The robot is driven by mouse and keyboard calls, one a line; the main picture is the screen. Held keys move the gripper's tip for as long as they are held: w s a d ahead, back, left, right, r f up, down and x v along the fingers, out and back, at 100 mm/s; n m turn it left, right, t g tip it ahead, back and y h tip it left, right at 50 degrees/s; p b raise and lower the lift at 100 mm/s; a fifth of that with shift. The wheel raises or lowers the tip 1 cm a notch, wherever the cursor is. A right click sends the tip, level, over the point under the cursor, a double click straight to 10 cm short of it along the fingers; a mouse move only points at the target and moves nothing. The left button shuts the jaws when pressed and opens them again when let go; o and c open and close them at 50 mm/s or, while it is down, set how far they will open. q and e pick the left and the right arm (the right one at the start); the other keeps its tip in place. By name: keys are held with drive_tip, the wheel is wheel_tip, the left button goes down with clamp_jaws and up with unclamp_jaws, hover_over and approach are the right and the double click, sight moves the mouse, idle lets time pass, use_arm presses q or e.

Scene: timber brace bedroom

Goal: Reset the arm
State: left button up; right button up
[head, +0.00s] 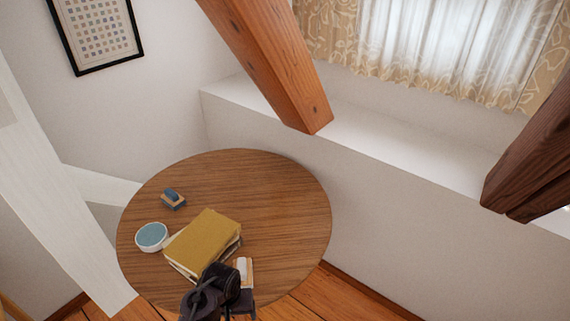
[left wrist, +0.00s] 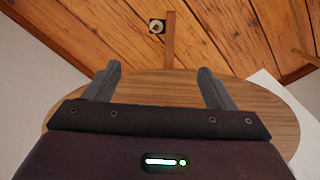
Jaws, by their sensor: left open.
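My left gripper (head: 217,290) shows dark at the bottom of the head view, over or in front of the near edge of the round wooden table (head: 285,200). In the left wrist view my left gripper (left wrist: 159,70) has its two grey fingers spread apart with nothing between them. The table's edge (left wrist: 160,80) shows behind the fingers. The rest of my left arm is mostly out of the head view. My right gripper is not in view.
On the table are a yellow-covered book stack (head: 205,236), a white bowl with blue inside (head: 152,237), a small blue-and-wood object (head: 173,198) and a pale object (head: 243,268) close to my gripper. Timber beams (head: 270,65) slope overhead. The table's right side is clear.

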use_arm(q)
drive_tip(key=s+a+f+b, duration=0.1)
drive_tip(key=s+f, duration=0.3)
drive_tip(key=f, duration=0.3)
drive_tip(key=s+a+f+m+b, duration=0.1)
drive_tip(key=s+f, duration=0.3)
drive_tip(key=f, duration=0.4)
drive_tip(key=s+a+f+b, duration=0.1)
drive_tip(key=s+f, duration=0.3)
drive_tip(key=f, duration=0.3)
drive_tip(key=s+a+f+m+b, duration=0.1)
drive_tip(key=s+a+f, duration=0.2)
drive_tip(key=s+f, duration=0.4)
drive_tip(key=s+a+f+m+b, duration=0.1)
drive_tip(key=s+f, duration=0.6)
drive_tip(key=s, duration=0.8)
drive_tip(key=a+b, duration=0.1)
drive_tip(key=a, duration=0.1)
drive_tip(key=shift+s+a+f+t, duration=0.25)
drive_tip(key=shift+a+f+t, duration=0.05)
drive_tip(key=shift+a+f, duration=0.1)
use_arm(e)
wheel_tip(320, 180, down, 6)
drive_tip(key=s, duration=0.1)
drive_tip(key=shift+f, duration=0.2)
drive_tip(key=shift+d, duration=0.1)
